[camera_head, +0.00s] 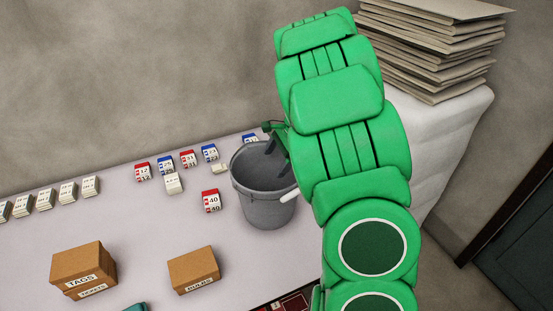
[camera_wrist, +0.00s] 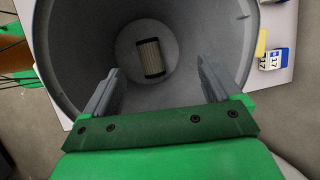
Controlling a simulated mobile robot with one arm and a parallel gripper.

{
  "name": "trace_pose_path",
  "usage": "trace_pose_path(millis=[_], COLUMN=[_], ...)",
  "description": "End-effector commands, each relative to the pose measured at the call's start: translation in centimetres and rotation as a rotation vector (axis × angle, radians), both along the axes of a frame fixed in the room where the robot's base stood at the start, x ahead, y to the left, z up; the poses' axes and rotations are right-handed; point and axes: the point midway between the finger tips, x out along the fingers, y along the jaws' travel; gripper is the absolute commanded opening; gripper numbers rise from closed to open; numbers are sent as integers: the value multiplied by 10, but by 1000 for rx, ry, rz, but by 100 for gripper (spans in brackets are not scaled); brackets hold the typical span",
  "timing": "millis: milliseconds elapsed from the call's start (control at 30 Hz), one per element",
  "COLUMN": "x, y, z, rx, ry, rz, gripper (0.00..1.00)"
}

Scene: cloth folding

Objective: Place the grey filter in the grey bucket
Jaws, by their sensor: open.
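The grey bucket (camera_head: 264,207) stands upright on the white table, partly behind my green arm in the head view. In the wrist view I look down into the bucket (camera_wrist: 90,40). A small ribbed cylindrical filter (camera_wrist: 151,57), pale grey-beige with dark ends, lies on the bucket's floor. My gripper (camera_wrist: 158,85) is open, with its two grey fingers apart and nothing between them, over the bucket's mouth. In the head view my gripper (camera_head: 276,143) shows only in part at the bucket's rim. The filter is hidden in the head view.
Cardboard boxes marked TAGS (camera_head: 76,273) and BULBS (camera_head: 187,273) sit at the front of the table (camera_head: 135,226). Several small numbered boxes (camera_head: 211,200) stand left of and behind the bucket. A stack of flat cardboard (camera_head: 435,45) is at the back right.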

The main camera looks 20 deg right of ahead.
Motion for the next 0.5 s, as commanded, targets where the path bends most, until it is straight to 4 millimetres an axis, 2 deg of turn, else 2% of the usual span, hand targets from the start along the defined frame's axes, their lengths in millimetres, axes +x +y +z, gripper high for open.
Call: trace_pose_path(millis=[267, 500], x=[0, 1], y=[0, 0], z=[1, 23], rx=[0, -1], ry=[0, -4], rz=[0, 0], gripper=[91, 91])
